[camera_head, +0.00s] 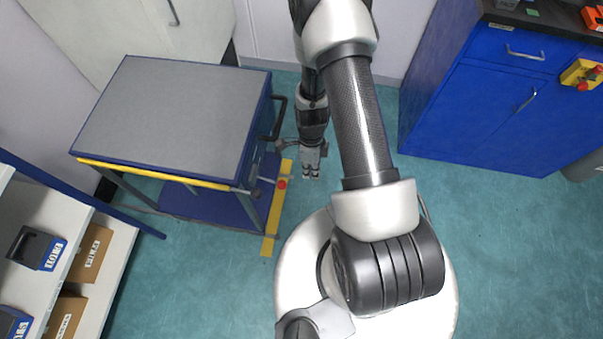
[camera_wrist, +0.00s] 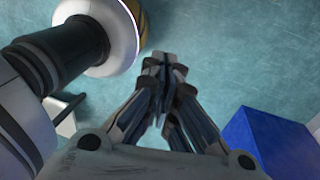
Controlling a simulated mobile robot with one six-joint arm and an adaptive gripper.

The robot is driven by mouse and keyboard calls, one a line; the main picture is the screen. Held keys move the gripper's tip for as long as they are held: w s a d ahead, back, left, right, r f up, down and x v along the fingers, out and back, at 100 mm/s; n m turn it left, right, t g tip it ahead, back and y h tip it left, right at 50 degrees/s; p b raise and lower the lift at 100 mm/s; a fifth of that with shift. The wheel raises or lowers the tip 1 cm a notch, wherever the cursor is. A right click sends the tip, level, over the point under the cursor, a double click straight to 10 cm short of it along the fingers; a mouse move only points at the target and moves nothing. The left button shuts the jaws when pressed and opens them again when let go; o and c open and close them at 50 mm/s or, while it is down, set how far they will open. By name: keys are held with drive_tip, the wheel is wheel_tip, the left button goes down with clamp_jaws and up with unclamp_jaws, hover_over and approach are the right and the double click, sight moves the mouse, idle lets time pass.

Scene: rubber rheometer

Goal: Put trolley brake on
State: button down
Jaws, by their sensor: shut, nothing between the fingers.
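The trolley (camera_head: 170,110) stands at the left in the head view, with a grey top, blue sides, a yellow front rail and a lower blue shelf. A small lever with a red knob (camera_head: 282,184) sticks out near its right front corner, above a yellow floor strip; it looks like the brake. My gripper (camera_head: 311,173) hangs pointing down, just right of and slightly above the red knob in the picture, apart from it. In the wrist view my gripper (camera_wrist: 163,65) is shut with its fingertips together, nothing between them. The red knob cannot be made out there.
A blue cabinet (camera_head: 480,110) with a dark top stands at the right, carrying a yellow box with a red button (camera_head: 585,75). Shelves with boxes (camera_head: 90,250) are at the lower left. A black handle (camera_head: 277,118) juts from the trolley's right side.

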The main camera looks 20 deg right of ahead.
drive_tip(key=shift+s+d+r+p, duration=0.2)
drive_tip(key=shift+d+r, duration=0.35)
drive_tip(key=shift+r, duration=0.15)
drive_tip(key=shift+s+d+r+p, duration=0.2)
drive_tip(key=shift+d+r, duration=0.35)
drive_tip(key=shift+r, duration=0.2)
drive_tip(key=shift+s+d+r+p, duration=0.2)
drive_tip(key=shift+d+r, duration=0.35)
drive_tip(key=shift+r, duration=0.15)
drive_tip(key=w+a+r+n+t+h, duration=0.15)
drive_tip(key=r+n, duration=0.45)
drive_tip(key=r, duration=0.7)
drive_tip(key=w+a+r+n+t+y, duration=0.1)
drive_tip(key=w+a+r+n+t, duration=0.3)
drive_tip(key=r, duration=0.8)
drive_tip(key=s+a+r+n, duration=0.2)
drive_tip(key=s+r+n, duration=0.5)
drive_tip(key=r, duration=0.1)
drive_tip(key=s+a+r+n+t, duration=0.1)
drive_tip(key=s+a+r+n, duration=0.1)
drive_tip(key=s+r+n, duration=0.6)
drive_tip(key=shift+a+r, duration=0.25)
